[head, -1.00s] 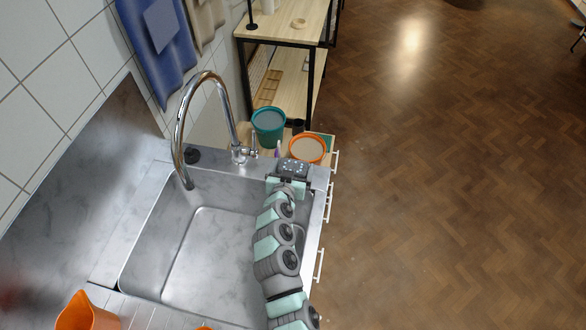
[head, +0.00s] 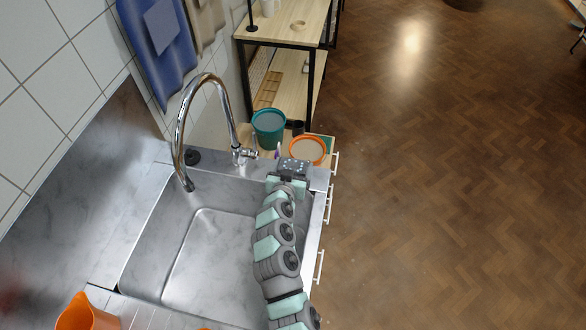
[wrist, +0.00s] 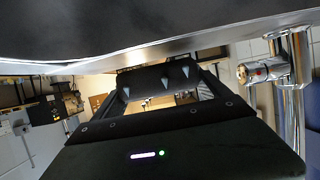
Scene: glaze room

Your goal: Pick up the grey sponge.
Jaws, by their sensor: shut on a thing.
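My gripper (head: 293,167) is low over the sink's far rim, at the end of my outstretched arm. In the head view its fingers are hidden by its own body. In the wrist view, which is upside down, its black fingers (wrist: 166,82) reach forward and are closed on a dark block. I take this block for the grey sponge (wrist: 146,80), but shadow hides its true colour and edges. No other sponge shows in either view.
The chrome tap (head: 240,155) rises close left of my gripper. Beyond are a teal bucket (head: 268,128), an orange-rimmed bowl (head: 307,150), a small purple item (head: 277,151) and a wooden shelf (head: 290,25). The sink (head: 215,250) looks empty. An orange jug (head: 85,315) stands front left.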

